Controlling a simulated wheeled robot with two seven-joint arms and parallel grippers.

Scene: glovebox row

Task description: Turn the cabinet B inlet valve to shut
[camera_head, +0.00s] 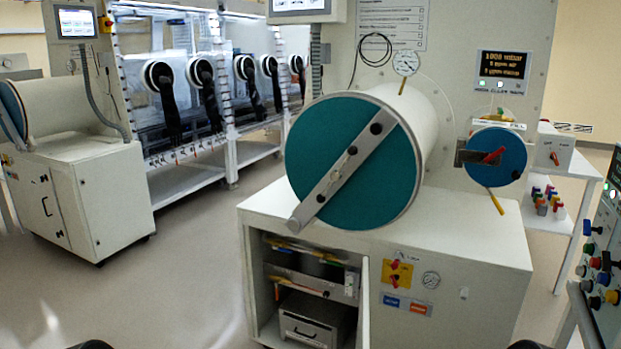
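No label that I can read names cabinet B or its inlet valve, so I cannot tell which valve it is. Another yellow lever (402,87) hangs under the upper gauge (405,62). Neither gripper can be made out; only dark shapes show at the bottom edge.
A large teal round door (350,190) with a diagonal bar juts out above the near cabinet. Its lower bay (310,285) stands open. A control panel (600,270) is at the right edge. A glovebox row (200,90) stands behind left. Grey floor (180,260) is clear at left.

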